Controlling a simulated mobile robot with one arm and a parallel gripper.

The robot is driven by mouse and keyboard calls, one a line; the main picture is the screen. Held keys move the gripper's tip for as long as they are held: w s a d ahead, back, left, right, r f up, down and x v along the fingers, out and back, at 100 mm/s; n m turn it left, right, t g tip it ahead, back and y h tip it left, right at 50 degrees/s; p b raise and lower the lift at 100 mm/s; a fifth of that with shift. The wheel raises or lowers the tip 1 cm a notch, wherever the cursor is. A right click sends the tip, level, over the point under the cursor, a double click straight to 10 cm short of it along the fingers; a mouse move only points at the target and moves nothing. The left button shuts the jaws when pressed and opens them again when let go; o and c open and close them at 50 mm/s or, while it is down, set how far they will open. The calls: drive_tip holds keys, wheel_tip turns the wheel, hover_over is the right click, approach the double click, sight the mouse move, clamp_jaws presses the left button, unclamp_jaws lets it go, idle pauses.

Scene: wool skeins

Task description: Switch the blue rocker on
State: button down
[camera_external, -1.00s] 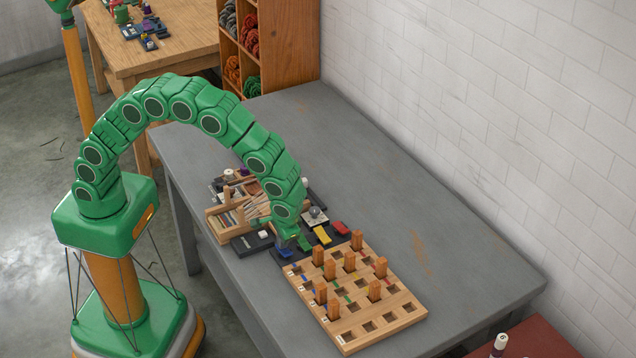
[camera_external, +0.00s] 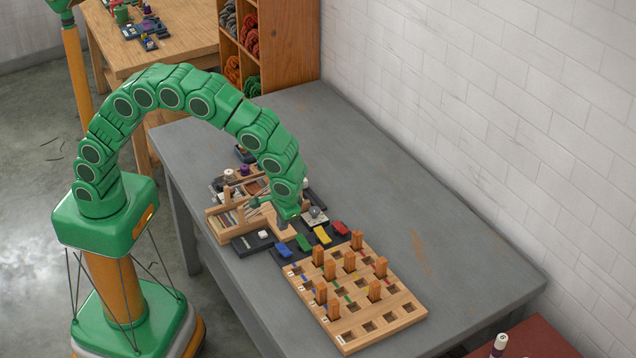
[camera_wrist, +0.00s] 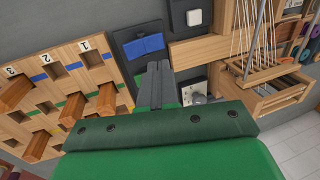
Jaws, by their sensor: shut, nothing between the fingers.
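The blue rocker (camera_external: 283,250) is at the left end of a dark panel on the grey table, beside the green rocker (camera_external: 304,243), the yellow rocker (camera_external: 322,235) and the red rocker (camera_external: 340,228). The blue rocker also shows in the wrist view (camera_wrist: 143,46), just beyond my fingertips. Which way it is tilted I cannot tell. My gripper (camera_external: 282,224) is above and behind the panel, apart from the blue rocker. In the wrist view my gripper (camera_wrist: 156,68) has its two dark fingers together, with nothing between them.
A wooden peg board (camera_external: 398,314) with several upright pegs stands right in front of the panel. A wooden rack (camera_external: 218,222) with sticks and a dark plate with a white switch (camera_external: 263,234) are close on the left. The table's wall side is clear.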

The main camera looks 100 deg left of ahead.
wheel_tip(320, 180, up, 6)
drive_tip(key=shift+r, duration=0.25)
idle(0.5)
drive_tip(key=s+r+m, duration=0.1)
drive_tip(key=s+r, duration=0.3)
drive_tip(key=s, duration=0.3)
drive_tip(key=s+r+m+h, duration=0.1)
drive_tip(key=s+r+m, duration=0.15)
drive_tip(key=s, duration=0.55)
drive_tip(key=s+r+m, duration=0.1)
drive_tip(key=s+r, duration=0.4)
drive_tip(key=s, duration=0.2)
drive_tip(key=s+d+m, duration=0.1)
drive_tip(key=s+m, duration=0.1)
drive_tip(key=s, duration=0.9)
drive_tip(key=s+d+m+h, duration=0.1)
drive_tip(key=s+m, duration=0.1)
drive_tip(key=s, duration=0.9)
drive_tip(key=shift+d+f, duration=0.25)
drive_tip(key=shift+f, duration=0.15)
drive_tip(key=shift+m, duration=0.25)
